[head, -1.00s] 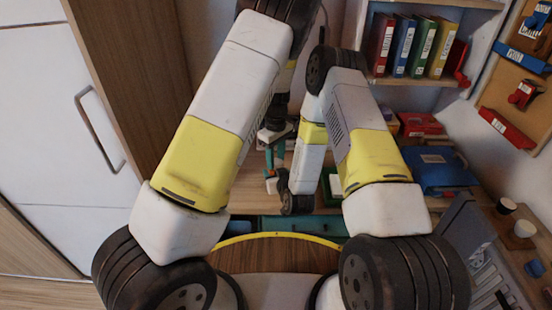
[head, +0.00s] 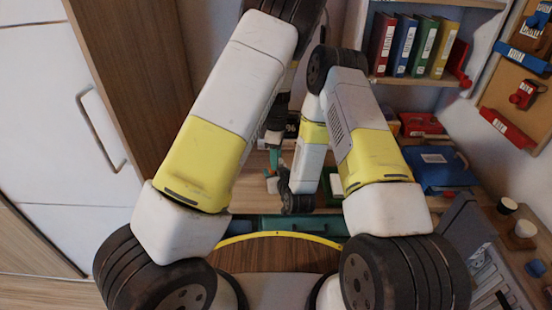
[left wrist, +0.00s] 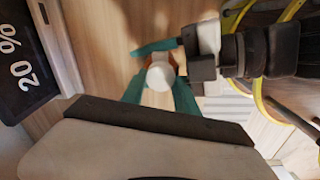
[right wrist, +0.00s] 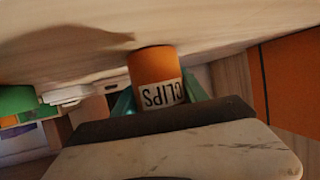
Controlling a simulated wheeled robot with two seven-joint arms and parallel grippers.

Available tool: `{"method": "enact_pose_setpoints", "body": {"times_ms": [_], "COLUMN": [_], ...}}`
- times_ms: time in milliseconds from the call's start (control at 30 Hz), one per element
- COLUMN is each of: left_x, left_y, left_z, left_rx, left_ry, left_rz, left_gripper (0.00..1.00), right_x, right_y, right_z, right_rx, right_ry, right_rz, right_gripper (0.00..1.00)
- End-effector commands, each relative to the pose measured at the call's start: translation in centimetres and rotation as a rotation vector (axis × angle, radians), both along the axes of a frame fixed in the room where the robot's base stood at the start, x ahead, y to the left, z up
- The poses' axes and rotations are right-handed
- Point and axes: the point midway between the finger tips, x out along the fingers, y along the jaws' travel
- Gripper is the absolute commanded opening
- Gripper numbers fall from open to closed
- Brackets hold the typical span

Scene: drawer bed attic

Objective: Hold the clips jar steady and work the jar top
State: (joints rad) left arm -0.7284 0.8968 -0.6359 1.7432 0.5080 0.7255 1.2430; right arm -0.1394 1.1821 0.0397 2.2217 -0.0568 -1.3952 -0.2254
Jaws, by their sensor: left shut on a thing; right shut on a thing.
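The clips jar (right wrist: 155,80) is orange with a CLIPS label, upside down in the right wrist view. My right gripper (right wrist: 160,100) is shut on its body, with teal fingers at both sides. The white jar top (left wrist: 160,76) shows from above in the left wrist view. My left gripper (left wrist: 160,88) is shut on it, one teal finger on each side. In the head view my left gripper (head: 273,162) points down at the jar top (head: 271,184), which is small and partly covered. The jar's body is mostly hidden there.
A dark "20 %" sign (left wrist: 22,70) stands close to my left gripper. Blue and red boxes (head: 440,168) lie on the desk at right, below a shelf of binders (head: 410,48). A green object (right wrist: 18,100) shows beside the jar in the right wrist view.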

Motion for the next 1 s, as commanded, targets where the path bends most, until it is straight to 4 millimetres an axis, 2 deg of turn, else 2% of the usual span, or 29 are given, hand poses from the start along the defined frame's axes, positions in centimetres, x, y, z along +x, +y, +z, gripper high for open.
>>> {"method": "enact_pose_setpoints", "body": {"times_ms": [333,367,467,800,1000], "left_x": [0.09,0.09,0.08,-0.05,0.03], "left_y": [-0.04,-0.04,-0.04,-0.02,0.00], "left_z": [0.09,0.10,0.08,-0.02,-0.03], "left_rx": [-0.002,-0.002,-0.002,-0.001,-0.001], "left_ry": [-0.003,-0.003,-0.003,0.001,0.002], "left_rz": [0.004,0.004,0.003,-0.013,-0.170], "left_gripper": [0.00,0.40,0.59,0.59,0.59], "right_x": [-0.08,-0.07,-0.08,-0.04,-0.02], "right_y": [-0.02,-0.03,-0.02,-0.03,-0.04], "right_z": [-0.12,-0.12,-0.12,-0.09,-0.06], "right_rx": [0.000,0.000,0.000,0.000,0.000], "right_ry": [0.004,0.004,0.003,0.003,0.002], "right_rz": [0.000,0.000,0.000,-0.001,-0.001], "right_gripper": [0.05,0.05,0.05,0.05,0.05]}}
